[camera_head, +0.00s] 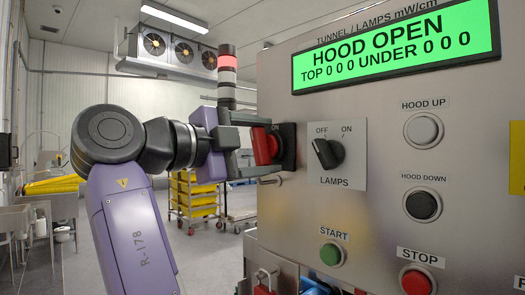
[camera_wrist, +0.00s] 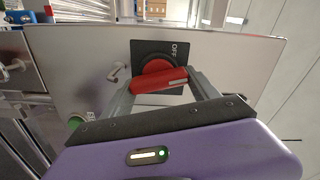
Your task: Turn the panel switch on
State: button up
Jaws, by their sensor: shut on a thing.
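The panel switch is a red rotary handle (camera_head: 266,146) on a black plate (camera_head: 288,146), on the left side of the metal control panel. In the wrist view the red handle (camera_wrist: 158,80) lies nearly level across its black plate (camera_wrist: 142,49). An OFF label shows at the plate's upper right; no ON label is readable there. My gripper (camera_head: 258,150) reaches it from the left. In the wrist view its fingers (camera_wrist: 162,88) stand on either side of the handle and are shut on it. The fingers partly cover the handle's ends and the plate's lower part.
The panel front carries a lit green display (camera_head: 396,46) reading HOOD OPEN, a black LAMPS knob (camera_head: 328,153) pointing towards OFF, and START (camera_head: 331,254) and STOP (camera_head: 417,281) buttons. A small metal hook (camera_wrist: 118,72) sits beside the switch. Yellow crates (camera_head: 194,195) stand behind.

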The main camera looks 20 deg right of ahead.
dwell(0.3)
jog(key=o, duration=1.4)
jog(key=shift+c, duration=0.2)
jog(key=v, duration=0.8)
